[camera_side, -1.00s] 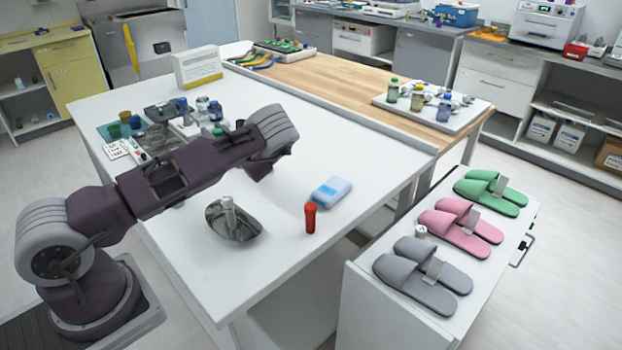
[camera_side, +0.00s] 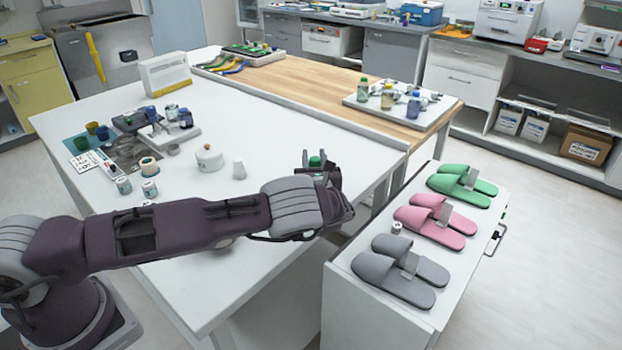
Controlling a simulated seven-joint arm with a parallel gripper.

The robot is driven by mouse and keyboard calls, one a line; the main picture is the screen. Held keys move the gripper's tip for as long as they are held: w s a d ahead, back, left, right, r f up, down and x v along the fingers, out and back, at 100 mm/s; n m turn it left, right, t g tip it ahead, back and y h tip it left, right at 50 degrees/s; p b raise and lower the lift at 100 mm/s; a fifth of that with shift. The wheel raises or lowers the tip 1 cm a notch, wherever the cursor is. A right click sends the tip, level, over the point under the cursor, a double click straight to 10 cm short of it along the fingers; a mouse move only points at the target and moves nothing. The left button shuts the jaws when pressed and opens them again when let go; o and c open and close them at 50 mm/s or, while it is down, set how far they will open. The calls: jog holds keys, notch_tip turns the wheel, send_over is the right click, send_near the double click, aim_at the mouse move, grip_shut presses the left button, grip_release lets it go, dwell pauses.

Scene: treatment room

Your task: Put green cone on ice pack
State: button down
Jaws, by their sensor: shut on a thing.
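My gripper (camera_side: 320,168) is at the right side of the white table, above its surface near the right edge. A small green thing (camera_side: 315,161), which looks like the green cone, shows between its fingers, and the gripper is shut on it. Most of its shape is hidden by the fingers. The ice pack does not show now; my gripper and forearm cover the part of the table where the blue and white pack lay.
A white lidded pot (camera_side: 209,158) and a small white cup-like piece (camera_side: 239,169) stand behind my forearm. Small jars and trays crowd the table's left. A white tray (camera_side: 365,104) with bottles is at the back right. Slippers (camera_side: 437,225) lie on the cabinet at right.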

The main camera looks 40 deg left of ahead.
notch_tip(320, 180, down, 5)
jog(key=shift+r, duration=0.1)
jog(key=c, duration=1.1)
grip_release()
jog(key=shift+o, duration=0.2)
